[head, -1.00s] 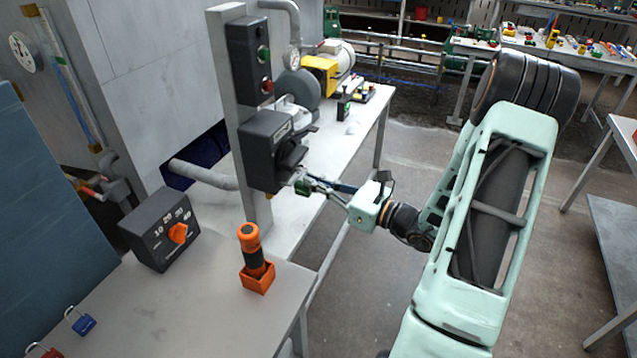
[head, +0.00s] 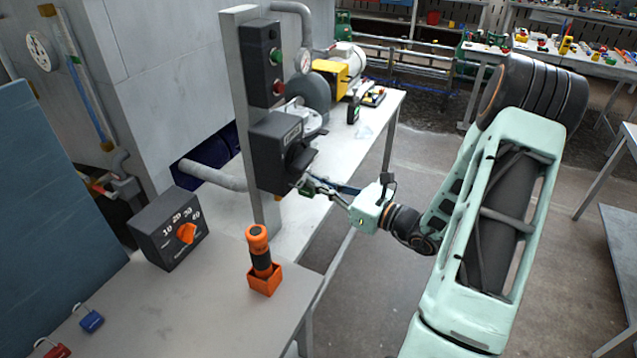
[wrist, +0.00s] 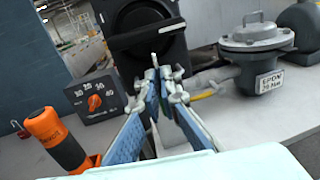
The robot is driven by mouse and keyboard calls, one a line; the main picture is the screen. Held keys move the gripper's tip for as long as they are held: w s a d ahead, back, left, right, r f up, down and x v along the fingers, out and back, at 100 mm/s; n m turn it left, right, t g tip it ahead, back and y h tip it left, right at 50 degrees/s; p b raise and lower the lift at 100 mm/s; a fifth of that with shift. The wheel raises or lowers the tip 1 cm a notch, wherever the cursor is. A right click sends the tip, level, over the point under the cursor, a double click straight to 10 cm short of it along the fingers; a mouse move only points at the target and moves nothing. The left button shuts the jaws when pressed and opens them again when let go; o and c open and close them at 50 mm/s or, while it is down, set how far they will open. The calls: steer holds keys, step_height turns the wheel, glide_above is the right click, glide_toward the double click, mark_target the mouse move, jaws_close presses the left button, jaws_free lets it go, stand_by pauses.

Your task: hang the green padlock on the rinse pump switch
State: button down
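The green padlock (head: 306,188) is small in the head view, at the tips of my gripper (head: 316,189). The gripper looks shut on it. The black switch box (head: 272,150), with a protruding dark handle (head: 301,160), is mounted on a grey post. The padlock is just below and in front of this handle; whether they touch cannot be told. The switch (wrist: 145,40) fills the top middle of the wrist view.
A dial box (head: 170,228) and an orange-black flashlight (head: 260,250) in an orange holder (head: 264,280) stand on the near bench. A blue padlock (head: 92,321) and red padlock (head: 57,351) lie at its left. A button box (head: 262,62) is above the switch.

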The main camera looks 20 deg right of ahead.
steer(key=shift+f, duration=0.25)
stand_by(0.3)
steer(key=shift+f+b, duration=1.15)
steer(key=shift+f, duration=0.05)
steer(key=c, duration=2.1)
jaws_free()
